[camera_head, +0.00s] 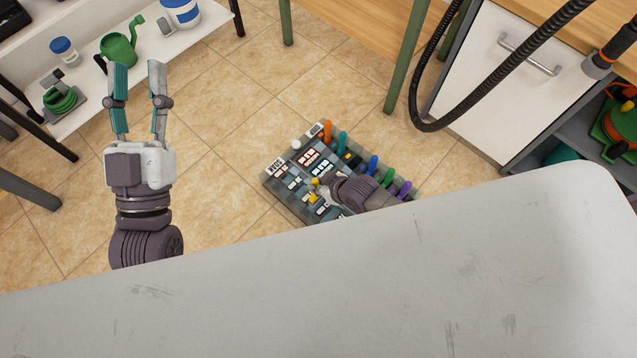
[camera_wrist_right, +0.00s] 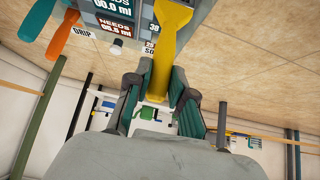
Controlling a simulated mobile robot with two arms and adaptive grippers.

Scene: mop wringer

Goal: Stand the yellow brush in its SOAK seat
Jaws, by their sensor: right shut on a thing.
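The yellow brush (camera_wrist_right: 166,45) is between the fingers of my right gripper (camera_wrist_right: 160,92) in the right wrist view, and the gripper is shut on it. The brush's wide end points up in that picture, over the station. In the head view only small yellow parts (camera_head: 313,197) show beside my right gripper (camera_head: 322,185). The wringer station (camera_head: 271,181) lies below. The wrist view shows a DRIP label (camera_wrist_right: 83,33) and a label starting "SO", partly hidden by the brush. The SOAK seat itself cannot be made out. My left gripper (camera_head: 138,66) is open and empty.
Orange (camera_head: 327,131), teal (camera_head: 342,142), blue, green and purple handles stand along the station's far side. A white shelf (camera_head: 86,97) with a green watering can (camera_head: 120,46) is at upper left. A grey surface (camera_head: 330,290) fills the front. Tiled floor surrounds the station.

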